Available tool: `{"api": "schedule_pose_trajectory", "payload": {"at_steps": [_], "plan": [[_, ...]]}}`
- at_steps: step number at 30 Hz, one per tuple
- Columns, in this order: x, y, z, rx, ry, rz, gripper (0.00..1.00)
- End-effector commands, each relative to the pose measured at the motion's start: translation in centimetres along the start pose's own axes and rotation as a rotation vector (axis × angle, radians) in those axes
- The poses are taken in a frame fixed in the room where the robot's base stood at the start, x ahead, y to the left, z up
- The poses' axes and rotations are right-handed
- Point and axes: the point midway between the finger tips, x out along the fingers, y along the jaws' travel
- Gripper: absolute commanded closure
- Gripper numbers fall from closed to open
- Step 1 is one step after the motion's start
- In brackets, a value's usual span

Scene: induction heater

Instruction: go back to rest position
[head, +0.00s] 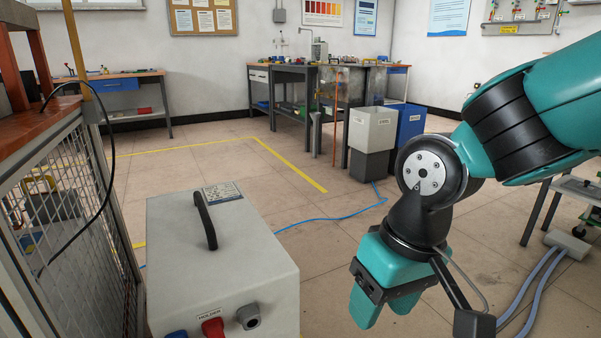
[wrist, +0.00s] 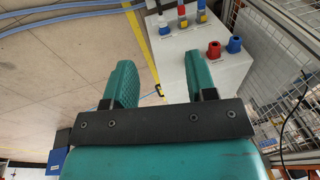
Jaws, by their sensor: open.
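My gripper (head: 385,311) hangs from the teal arm at the right of the head view, pointing down over the floor. In the wrist view its two teal fingers (wrist: 158,75) are spread apart with nothing between them. A grey-white box (head: 215,265) with a black carry handle (head: 205,220) stands to the left of my gripper in the head view, apart from it. The box's front has a red connector marked HOLDER (head: 213,327) and a grey socket. In the wrist view the box (wrist: 218,60) lies beyond the fingers with red and blue connectors.
A wire-mesh bench (head: 65,210) stands close at the left. Workbenches and grey (head: 371,135) and blue bins (head: 409,123) stand at the back. A blue cable (head: 335,216) crosses the floor. Pale hoses (head: 540,280) lie at the right. Floor between is open.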

Motion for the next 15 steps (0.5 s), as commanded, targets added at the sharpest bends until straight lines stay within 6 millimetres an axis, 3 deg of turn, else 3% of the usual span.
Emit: {"api": "schedule_pose_trajectory", "payload": {"at_steps": [1, 3, 10, 15], "plan": [[-1.8, 0.5, 1.5, -0.020, 0.016, -0.028, 0.48], [-3.1, 0.7, 3.5, -0.058, 0.032, -0.063, 0.48], [-6.0, 0.3, 9.1, -0.176, 0.096, -0.147, 0.48], [-10.5, -0.6, 8.6, -0.182, 0.088, -0.148, 0.48]]}}
